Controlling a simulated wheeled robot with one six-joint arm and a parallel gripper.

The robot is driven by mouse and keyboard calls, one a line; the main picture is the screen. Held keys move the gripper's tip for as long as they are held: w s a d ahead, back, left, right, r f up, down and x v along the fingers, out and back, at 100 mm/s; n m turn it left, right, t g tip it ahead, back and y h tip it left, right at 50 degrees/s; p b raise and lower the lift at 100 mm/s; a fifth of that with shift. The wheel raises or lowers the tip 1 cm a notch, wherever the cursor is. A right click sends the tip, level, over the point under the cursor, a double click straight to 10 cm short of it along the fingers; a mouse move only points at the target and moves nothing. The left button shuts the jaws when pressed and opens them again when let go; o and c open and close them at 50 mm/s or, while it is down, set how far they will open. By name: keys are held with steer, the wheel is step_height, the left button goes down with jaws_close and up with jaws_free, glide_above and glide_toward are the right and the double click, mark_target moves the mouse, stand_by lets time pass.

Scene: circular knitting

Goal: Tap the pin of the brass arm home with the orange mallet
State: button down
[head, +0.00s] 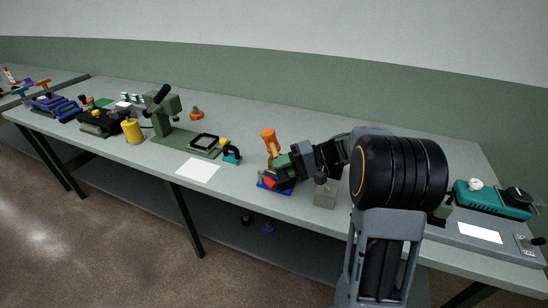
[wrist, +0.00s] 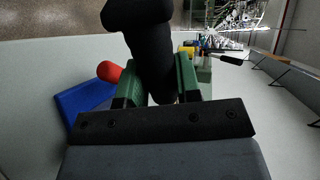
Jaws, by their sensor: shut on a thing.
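My gripper (head: 284,164) is at the front edge of the bench, near the middle of the head view. An orange upright piece (head: 269,138), which I take for the orange mallet, rises just beyond its fingers. In the wrist view the green fingers (wrist: 158,82) are shut on a dark, thick-ended shape (wrist: 150,45), seen as nearly black. A blue base (wrist: 88,100) with a red rounded piece (wrist: 109,71) lies beside the left finger; whether the held thing touches it is unclear. I cannot make out the brass arm or its pin.
A green stand (head: 166,112) with a dark tray (head: 204,142) stands left of my gripper, with a yellow cylinder (head: 132,131) beyond. A grey block (head: 325,194) sits to the right. A teal machine (head: 490,200) is at the far right. The bench behind my gripper is clear.

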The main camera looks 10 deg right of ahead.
steer(key=shift+f+b, duration=0.3)
steer(key=shift+f, duration=0.4)
steer(key=shift+r, duration=0.15)
steer(key=shift+r+p, duration=1.6)
steer(key=shift+r, duration=0.65)
steer(key=shift+r, duration=0.1)
steer(key=shift+r+p, duration=1.65)
steer(key=shift+r, duration=0.75)
steer(key=shift+a+f, duration=0.1)
